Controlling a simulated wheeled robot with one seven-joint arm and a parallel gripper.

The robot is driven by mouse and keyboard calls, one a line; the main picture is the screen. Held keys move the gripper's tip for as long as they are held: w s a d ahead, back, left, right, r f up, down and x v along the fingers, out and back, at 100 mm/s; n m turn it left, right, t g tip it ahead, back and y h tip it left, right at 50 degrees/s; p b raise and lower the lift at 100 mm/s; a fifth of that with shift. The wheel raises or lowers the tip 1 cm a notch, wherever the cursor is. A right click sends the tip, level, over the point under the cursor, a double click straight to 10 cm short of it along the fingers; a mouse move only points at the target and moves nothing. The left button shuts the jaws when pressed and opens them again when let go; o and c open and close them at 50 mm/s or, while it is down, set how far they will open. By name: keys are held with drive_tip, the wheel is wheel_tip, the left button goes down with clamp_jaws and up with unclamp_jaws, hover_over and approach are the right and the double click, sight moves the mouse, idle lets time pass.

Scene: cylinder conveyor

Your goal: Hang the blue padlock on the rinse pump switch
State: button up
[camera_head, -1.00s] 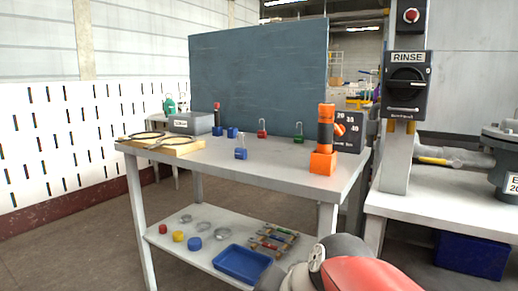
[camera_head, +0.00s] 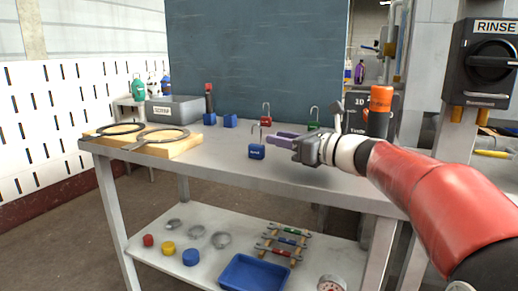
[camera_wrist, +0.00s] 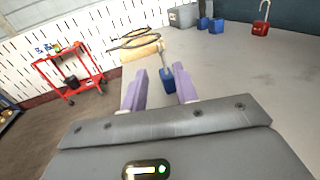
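The blue padlock (camera_head: 257,152) stands upright near the front edge of the grey table, its open-looking shackle pointing up. My gripper (camera_head: 279,138) is low over the table just right of it, purple fingers apart and pointing left toward it. In the wrist view the padlock (camera_wrist: 169,84) shows between the fingertips (camera_wrist: 160,75), with a visible gap to the left finger; whether the right finger touches it I cannot tell. The rinse pump switch (camera_head: 492,62), a black box with a rotary handle under a RINSE label, is on a post at the far right.
A red padlock (camera_head: 265,115) and a green padlock (camera_head: 313,121) stand behind. Two blue blocks (camera_head: 230,121), a grey box (camera_head: 173,110) and a wooden board with rings (camera_head: 166,148) are left. An orange-topped cylinder (camera_head: 380,105) stands behind my arm.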

drive_tip(key=x, duration=0.5)
drive_tip(key=shift+w+f, duration=0.25)
drive_tip(key=shift+f, duration=0.15)
drive_tip(key=shift+d, duration=0.1)
drive_tip(key=shift+c, duration=0.4)
clamp_jaws()
